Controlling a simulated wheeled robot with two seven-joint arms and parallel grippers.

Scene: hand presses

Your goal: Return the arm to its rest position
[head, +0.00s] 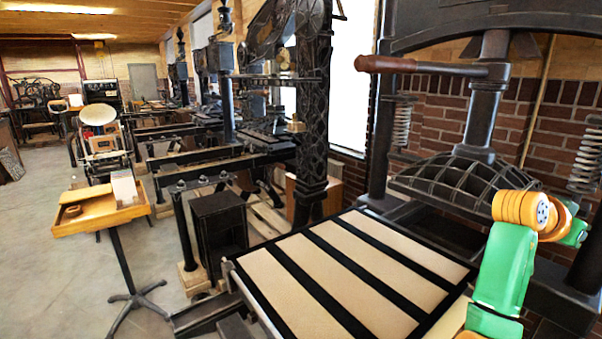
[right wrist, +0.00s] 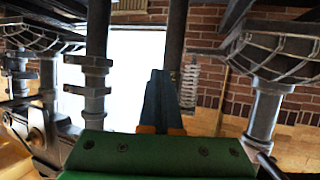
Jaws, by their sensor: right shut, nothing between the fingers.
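My right arm (head: 505,265), green with orange joints, stands raised at the right of the head view, in front of the large black hand press (head: 483,110). My right gripper (right wrist: 160,78) shows in the right wrist view with its dark fingers together and nothing between them. It points toward a bright window (right wrist: 135,65) and a brick wall, and I see no contact with the press. The gripper itself is not clear in the head view. My left arm and left gripper are not in view.
The press bed (head: 360,275), with pale panels and black bars, lies in front of my right arm. The press handle (head: 385,64) sticks out above it. A wooden tray (head: 100,217) on a stand is at the left.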

